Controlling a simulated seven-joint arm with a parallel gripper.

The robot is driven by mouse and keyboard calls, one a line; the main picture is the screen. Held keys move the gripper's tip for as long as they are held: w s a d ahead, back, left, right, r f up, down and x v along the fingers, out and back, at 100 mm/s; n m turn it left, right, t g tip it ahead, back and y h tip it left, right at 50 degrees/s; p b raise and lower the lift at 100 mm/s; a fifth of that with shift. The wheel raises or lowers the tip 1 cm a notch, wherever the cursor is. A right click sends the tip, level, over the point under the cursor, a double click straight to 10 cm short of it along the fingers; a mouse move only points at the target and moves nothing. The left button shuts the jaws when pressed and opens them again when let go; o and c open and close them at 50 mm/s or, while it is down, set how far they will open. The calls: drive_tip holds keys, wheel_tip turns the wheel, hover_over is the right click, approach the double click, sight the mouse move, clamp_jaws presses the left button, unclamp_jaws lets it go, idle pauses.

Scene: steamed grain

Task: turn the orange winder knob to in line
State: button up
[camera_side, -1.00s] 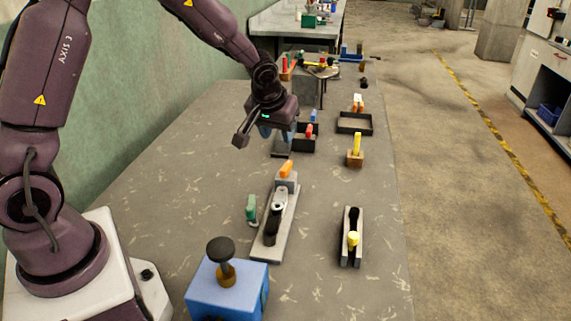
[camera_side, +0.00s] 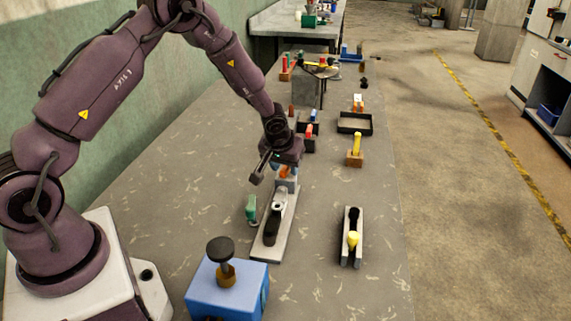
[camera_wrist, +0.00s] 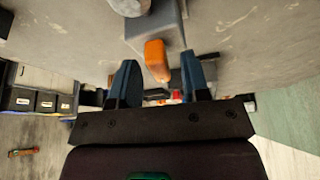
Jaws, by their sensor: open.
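The orange winder knob (camera_side: 285,173) is on a grey block (camera_side: 288,186) at the far end of a pale base plate (camera_side: 286,240). In the side view my gripper partly covers it. In the wrist view the orange knob (camera_wrist: 156,60) points out from the grey block (camera_wrist: 158,28). My gripper (camera_side: 281,167) is right over the knob in the side view. In the wrist view its two blue fingers (camera_wrist: 158,72) are open, one on each side of the knob, with gaps showing. I cannot tell how deep the knob is between them.
A black lever (camera_side: 273,222) stands on the plate, with a green handle (camera_side: 251,208) beside it. A blue box with a dark knob (camera_side: 226,287), a slotted yellow-knobbed fixture (camera_side: 353,240), a yellow-handled block (camera_side: 355,155) and dark trays (camera_side: 354,130) stand around. The right table strip is mostly clear.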

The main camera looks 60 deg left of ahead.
clamp_jaws()
drive_tip(key=shift+m, duration=0.5)
drive_tip(key=m+h, duration=0.1)
drive_tip(key=m, duration=0.2)
drive_tip(key=shift+a+m+t+h, duration=0.15)
drive_tip(key=shift+m+t+h, duration=0.25)
drive_tip(key=m+h, duration=0.1)
drive_tip(key=m, duration=0.2)
drive_tip(key=shift+m, duration=0.3)
drive_tip(key=m+h, duration=0.2)
drive_tip(key=m, duration=0.2)
drive_tip(key=shift+g, duration=0.4)
drive_tip(key=shift+m+g+h, duration=0.3)
drive_tip(key=shift+m+h, duration=0.2)
drive_tip(key=shift+m, duration=1.2)
